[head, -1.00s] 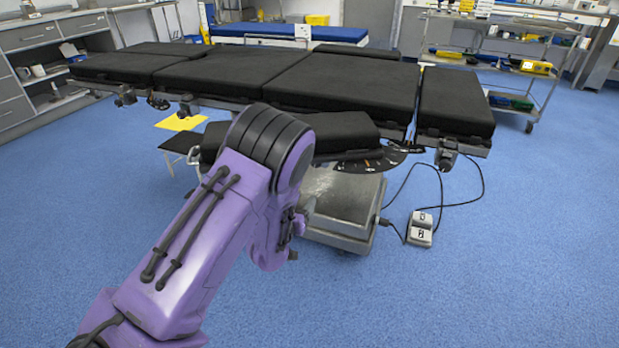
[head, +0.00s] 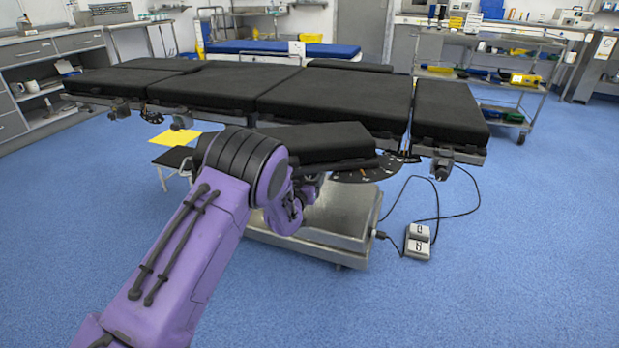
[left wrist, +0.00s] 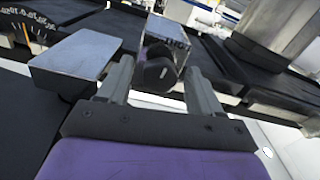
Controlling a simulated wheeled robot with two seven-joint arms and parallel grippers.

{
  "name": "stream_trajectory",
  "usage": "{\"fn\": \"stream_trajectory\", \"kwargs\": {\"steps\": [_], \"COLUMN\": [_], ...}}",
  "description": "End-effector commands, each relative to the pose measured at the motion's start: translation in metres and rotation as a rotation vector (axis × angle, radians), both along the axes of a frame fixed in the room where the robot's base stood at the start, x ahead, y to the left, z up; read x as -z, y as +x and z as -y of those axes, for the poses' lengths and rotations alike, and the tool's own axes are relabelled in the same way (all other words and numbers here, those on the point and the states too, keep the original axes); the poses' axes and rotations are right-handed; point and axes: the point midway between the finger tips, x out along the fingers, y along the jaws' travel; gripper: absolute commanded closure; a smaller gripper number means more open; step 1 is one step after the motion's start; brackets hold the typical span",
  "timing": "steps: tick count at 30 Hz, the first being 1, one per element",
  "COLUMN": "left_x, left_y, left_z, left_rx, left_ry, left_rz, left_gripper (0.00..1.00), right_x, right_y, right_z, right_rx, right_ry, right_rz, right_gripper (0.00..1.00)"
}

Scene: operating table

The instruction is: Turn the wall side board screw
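In the left wrist view, a black round knob (left wrist: 159,72) on a grey metal bracket lies between the two fingers of my left gripper (left wrist: 160,80). The fingers are apart, one on each side of the knob. I cannot tell whether they touch it. In the head view my left forearm hides most of this gripper and the knob at it, beside the low black pad (head: 315,143). The operating table (head: 330,97) has other dark clamp knobs along its near edge, one at the right end (head: 441,166). My right gripper is not in view.
A grey base (head: 335,215) stands under the table. A foot pedal (head: 418,241) with cables lies on the floor to its right. A wheeled trolley (head: 490,100) stands at the back right. The blue floor in front is clear.

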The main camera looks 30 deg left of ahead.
Motion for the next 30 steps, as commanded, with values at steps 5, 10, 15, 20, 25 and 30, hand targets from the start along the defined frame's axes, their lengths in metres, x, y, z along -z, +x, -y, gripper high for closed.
{"fn": "stream_trajectory", "kwargs": {"steps": [5, 10, 15, 20, 25, 30], "left_x": [0.0000, -0.0007, -0.0001, 0.0002, 0.0002, 0.0002], "left_y": [-0.0002, -0.0003, -0.0004, -0.0006, -0.0006, -0.0005], "left_z": [0.0001, 0.0005, 0.0000, -0.0008, -0.0008, -0.0006], "left_rx": [0.000, 0.001, 0.000, -0.001, -0.001, -0.001], "left_ry": [0.000, 0.073, 0.255, 0.267, 0.265, 0.264], "left_rz": [0.000, -0.018, -0.062, -0.064, -0.065, -0.064], "left_gripper": [0.91, 0.91, 0.91, 0.91, 0.38, 0.35], "right_x": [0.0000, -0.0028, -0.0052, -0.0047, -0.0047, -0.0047], "right_y": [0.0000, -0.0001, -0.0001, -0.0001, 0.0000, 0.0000], "right_z": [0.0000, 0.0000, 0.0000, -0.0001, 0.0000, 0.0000], "right_rx": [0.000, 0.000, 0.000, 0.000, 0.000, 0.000], "right_ry": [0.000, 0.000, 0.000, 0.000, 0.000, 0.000], "right_rz": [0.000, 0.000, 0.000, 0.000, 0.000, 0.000], "right_gripper": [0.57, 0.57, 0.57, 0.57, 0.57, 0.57]}}
